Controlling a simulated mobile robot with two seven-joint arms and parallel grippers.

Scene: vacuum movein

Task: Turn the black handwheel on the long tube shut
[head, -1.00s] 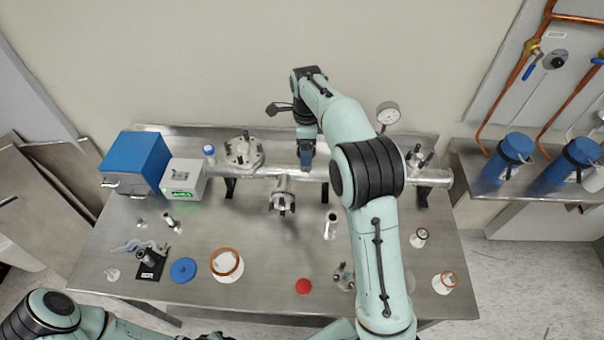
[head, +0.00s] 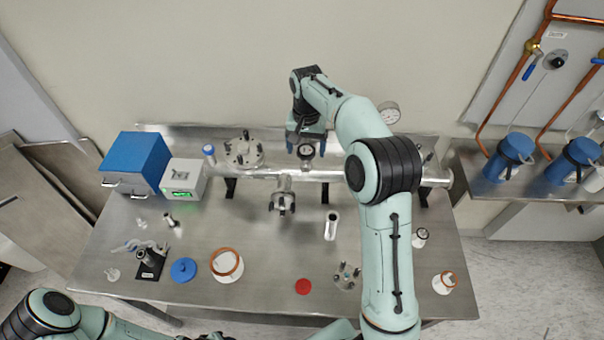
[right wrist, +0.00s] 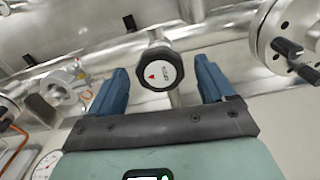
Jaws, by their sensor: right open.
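The black handwheel (head: 306,151) has a white face and sits on top of the long metal tube (head: 270,172) at the back of the table. In the right wrist view the handwheel (right wrist: 159,68) shows a red mark on its face. My right gripper (head: 306,141) is open at the handwheel. In the right wrist view its two blue fingers (right wrist: 160,80) stand on either side of the handwheel, with a visible gap at each side. Only links of my left arm show at the bottom left of the head view; its gripper is not visible.
A flanged port (head: 243,153) stands left of the handwheel on the tube, and a pressure gauge (head: 389,113) to its right. A blue box (head: 137,162) and a grey device (head: 183,179) are at the left. Small parts lie on the table's front half.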

